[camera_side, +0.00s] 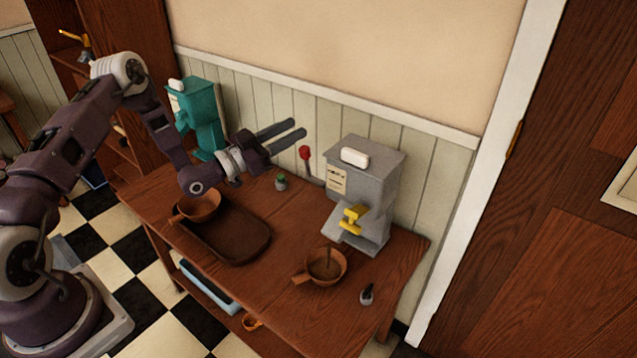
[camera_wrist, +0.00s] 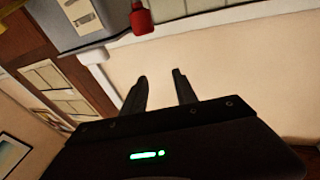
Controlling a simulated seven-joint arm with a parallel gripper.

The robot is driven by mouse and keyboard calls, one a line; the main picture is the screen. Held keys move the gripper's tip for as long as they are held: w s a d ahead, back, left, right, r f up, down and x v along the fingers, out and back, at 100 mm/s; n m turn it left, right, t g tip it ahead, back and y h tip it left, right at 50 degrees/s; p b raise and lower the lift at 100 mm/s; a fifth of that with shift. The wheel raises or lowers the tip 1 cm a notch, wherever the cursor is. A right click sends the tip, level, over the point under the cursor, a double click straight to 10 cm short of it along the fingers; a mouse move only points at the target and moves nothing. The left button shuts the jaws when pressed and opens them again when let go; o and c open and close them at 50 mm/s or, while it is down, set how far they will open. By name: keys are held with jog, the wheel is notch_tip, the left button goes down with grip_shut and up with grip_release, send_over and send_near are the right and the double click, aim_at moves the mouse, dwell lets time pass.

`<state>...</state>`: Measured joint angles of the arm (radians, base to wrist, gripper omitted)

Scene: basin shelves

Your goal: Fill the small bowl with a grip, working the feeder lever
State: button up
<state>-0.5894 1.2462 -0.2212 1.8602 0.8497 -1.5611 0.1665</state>
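The grey feeder (camera_side: 368,185) stands at the back right of the table; its body also shows in the wrist view (camera_wrist: 72,28). A lever with a red knob (camera_side: 305,152) is at its left side; the knob shows at the top of the wrist view (camera_wrist: 142,20). A yellow spout-like part (camera_side: 352,216) is on the feeder's front. A brown handled bowl (camera_side: 338,272) stands before the feeder, with something brown inside. A similar bowl (camera_side: 199,207) is at the tray's left end. I cannot tell which is the small bowl. My gripper (camera_side: 299,129) is open and empty near the red knob, apart from it.
A dark tray (camera_side: 232,256) lies on the wooden table (camera_side: 283,318). A teal machine (camera_side: 205,115) stands at the back left. A small potted plant (camera_side: 281,182) is near the lever, and a small dark item (camera_side: 367,294) is at the front right. The wall is close behind.

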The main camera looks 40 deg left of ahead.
aim_at(300, 153)
notch_tip(300, 153, up, 4)
jog(key=shift+g+y, duration=0.3)
jog(key=shift+g, duration=0.6)
notch_tip(300, 153, down, 11)
jog(key=x, duration=0.7)
jog(key=shift+f, duration=0.1)
jog(key=shift+c, duration=0.4)
grip_shut()
